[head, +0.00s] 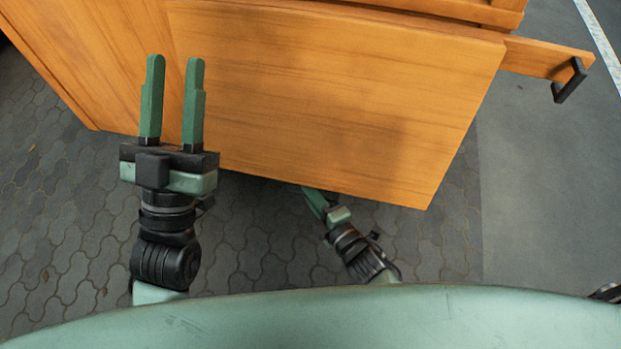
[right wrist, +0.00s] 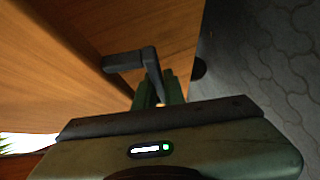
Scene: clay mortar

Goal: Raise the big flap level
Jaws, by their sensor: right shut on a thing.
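The big flap (head: 350,100) is a broad wooden panel across the middle of the head view, jutting out from the wooden furniture toward me. I cannot tell its exact tilt. My left gripper (head: 172,95) is open and empty, its two green fingers in front of the panel's left part. My right gripper (head: 312,195) is mostly hidden under the flap's near edge. In the right wrist view my right gripper (right wrist: 158,92) is shut on a dark bracket-shaped handle (right wrist: 125,60) on a wooden face (right wrist: 60,60).
At the right, a narrow wooden piece (head: 545,58) with a black handle (head: 568,82) sticks out. Grey paving (head: 60,220) lies below, and smooth grey ground (head: 550,190) is free at the right.

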